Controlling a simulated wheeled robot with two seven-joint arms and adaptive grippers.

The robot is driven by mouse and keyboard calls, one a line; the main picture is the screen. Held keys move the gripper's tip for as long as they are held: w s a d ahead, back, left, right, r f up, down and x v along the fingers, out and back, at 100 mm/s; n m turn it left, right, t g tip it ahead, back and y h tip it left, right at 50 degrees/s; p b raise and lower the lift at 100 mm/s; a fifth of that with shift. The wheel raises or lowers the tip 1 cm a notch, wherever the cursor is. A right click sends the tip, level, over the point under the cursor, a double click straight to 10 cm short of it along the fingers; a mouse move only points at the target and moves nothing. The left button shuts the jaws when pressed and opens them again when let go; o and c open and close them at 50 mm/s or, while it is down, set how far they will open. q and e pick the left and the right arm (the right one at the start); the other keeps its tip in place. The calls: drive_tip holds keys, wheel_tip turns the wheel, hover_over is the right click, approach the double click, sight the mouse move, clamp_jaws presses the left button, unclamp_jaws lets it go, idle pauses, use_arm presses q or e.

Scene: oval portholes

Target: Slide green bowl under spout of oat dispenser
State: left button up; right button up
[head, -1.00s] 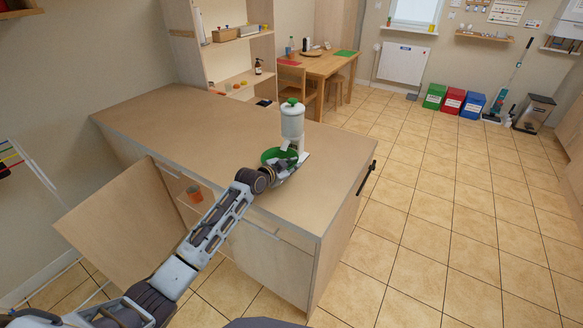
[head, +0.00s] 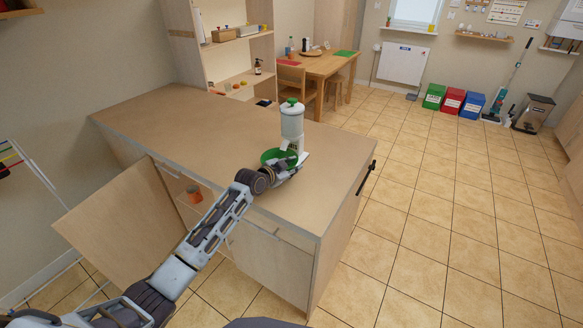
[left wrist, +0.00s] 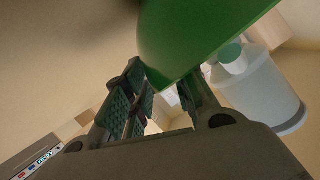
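The green bowl (head: 268,156) stands on the counter at the foot of the white oat dispenser (head: 292,124), which has a green knob on top. In the head view the dispenser's lower part overlaps the bowl's right side; I cannot tell whether the spout is over the bowl. My left gripper (head: 288,172) is low at the bowl's near right side. In the left wrist view the bowl (left wrist: 190,35) hangs large across the top, partly covering the fingers of the gripper (left wrist: 162,90), which stand apart. The dispenser (left wrist: 262,95) is at right. Finger contact is unclear. My right gripper is out of view.
The wooden counter (head: 180,125) is mostly bare to the left of the bowl. A cabinet door (head: 120,220) stands open below, with an orange cup (head: 194,194) inside.

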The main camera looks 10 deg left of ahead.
use_arm(q)
drive_tip(key=shift+o, duration=0.7)
drive_tip(key=shift+f, duration=0.1)
drive_tip(key=v, duration=1.2)
idle(0.7)
